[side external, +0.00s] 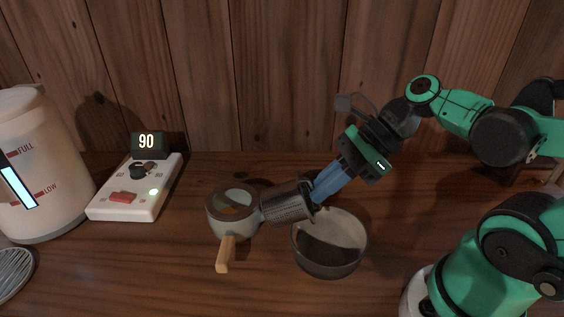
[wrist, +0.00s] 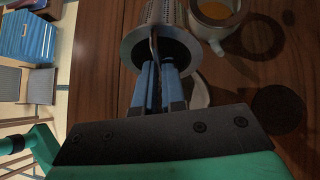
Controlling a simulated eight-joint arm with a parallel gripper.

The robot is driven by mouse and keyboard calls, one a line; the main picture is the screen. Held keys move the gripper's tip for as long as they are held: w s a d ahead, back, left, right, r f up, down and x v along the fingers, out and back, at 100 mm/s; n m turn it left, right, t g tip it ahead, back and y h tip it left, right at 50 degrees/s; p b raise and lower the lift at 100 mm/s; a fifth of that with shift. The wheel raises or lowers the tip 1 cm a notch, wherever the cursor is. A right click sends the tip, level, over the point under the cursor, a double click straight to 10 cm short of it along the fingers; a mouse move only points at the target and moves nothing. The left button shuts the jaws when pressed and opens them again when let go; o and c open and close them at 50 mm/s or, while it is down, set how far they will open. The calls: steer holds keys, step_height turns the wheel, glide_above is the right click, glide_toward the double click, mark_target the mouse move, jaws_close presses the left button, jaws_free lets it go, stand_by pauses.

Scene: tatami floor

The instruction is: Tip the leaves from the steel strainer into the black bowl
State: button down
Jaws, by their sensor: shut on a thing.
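My gripper (side external: 315,196) has blue fingers, shut on the steel strainer (side external: 286,204) at its rim or handle. The strainer is a perforated metal cup, tilted on its side, with its mouth toward my fingers. It is above and left of the black bowl (side external: 330,268), near the bowl's back-left rim. In the wrist view the strainer's wide rim (wrist: 128,48) surrounds a dark inside, and my fingers (wrist: 157,85) cover part of it. I cannot make out leaves in the strainer. The bowl's inside is dark low down; I cannot tell whether leaves lie there.
A small pot (side external: 214,224) with a wooden handle and amber liquid stands just left of the strainer. A white control box (side external: 128,200) showing 90 and a cream kettle (side external: 45,170) stand further left. The wooden tabletop is clear in front of the bowl.

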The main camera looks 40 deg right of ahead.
mark_target(284, 189)
steer(key=g+h, duration=0.1)
steer(key=w+a+g+h, duration=0.1)
steer(key=g+h, duration=0.1)
steer(key=shift+w+a+r, duration=0.1)
steer(key=shift+w+a, duration=0.1)
steer(key=shift+a, duration=0.05)
steer(key=shift+w+a+r+g+h, duration=0.2)
steer(key=shift+a+r+g+h, duration=0.1)
steer(key=shift+r+h, duration=0.1)
steer(key=shift+w+a+r+g+h, duration=0.2)
steer(key=shift+r+g+h, duration=0.1)
steer(key=shift+h, duration=0.1)
steer(key=shift+w+a+f+g+h, duration=0.6)
steer(key=shift+w+a+f, duration=0.15)
steer(key=shift+f, duration=0.2)
steer(key=w+a+g+h, duration=0.3)
steer(key=w+a+h, duration=0.1)
steer(key=a, duration=0.1)
steer(key=shift+w+m+g, duration=0.3)
steer(key=shift+m+g, duration=0.1)
steer(key=shift+r, duration=0.1)
